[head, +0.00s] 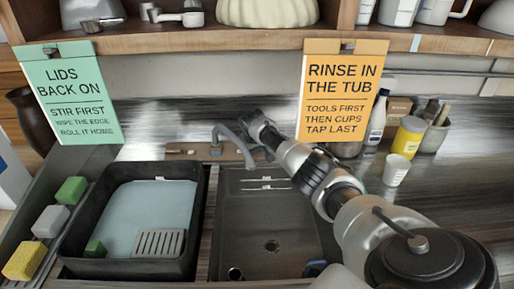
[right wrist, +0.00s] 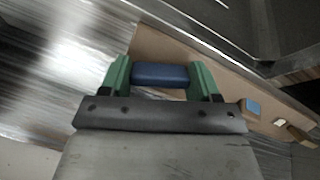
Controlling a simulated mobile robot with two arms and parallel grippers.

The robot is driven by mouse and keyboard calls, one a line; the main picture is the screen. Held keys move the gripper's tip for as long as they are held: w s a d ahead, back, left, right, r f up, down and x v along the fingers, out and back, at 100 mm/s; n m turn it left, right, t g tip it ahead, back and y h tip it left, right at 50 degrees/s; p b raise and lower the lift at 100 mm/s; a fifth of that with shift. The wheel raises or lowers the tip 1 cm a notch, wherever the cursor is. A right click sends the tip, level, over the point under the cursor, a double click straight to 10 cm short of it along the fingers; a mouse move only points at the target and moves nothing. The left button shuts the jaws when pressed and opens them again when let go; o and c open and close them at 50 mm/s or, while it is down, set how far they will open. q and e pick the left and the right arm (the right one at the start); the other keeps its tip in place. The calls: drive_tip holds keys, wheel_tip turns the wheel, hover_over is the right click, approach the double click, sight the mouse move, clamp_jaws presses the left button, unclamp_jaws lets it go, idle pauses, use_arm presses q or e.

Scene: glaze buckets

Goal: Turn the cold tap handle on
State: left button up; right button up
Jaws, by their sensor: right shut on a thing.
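In the right wrist view a dark blue bar-shaped handle (right wrist: 160,75), by its colour the cold tap handle, sits between the green fingers of my right gripper (right wrist: 160,82). The fingers are shut on it, one at each end. In the head view my right arm reaches from the lower right to the back of the sink, and the gripper (head: 254,124) is beside the grey tap spout (head: 234,142). The handle is hidden there behind my gripper. I cannot tell how far it is turned, and no water is clearly visible. My left gripper is out of view.
The dark sink basin (head: 268,225) lies below the tap. A black tub (head: 75,235) with pale water stands left of it, with several sponges beside it. A yellow-labelled jar (head: 408,138) and a white cup (head: 396,170) stand at right. A shelf (head: 200,41) with hanging signs overhangs the counter.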

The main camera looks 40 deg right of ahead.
drive_tip(key=shift+n+h+p, duration=0.5)
drive_tip(key=shift+n, duration=1.7)
drive_tip(key=o, duration=0.9)
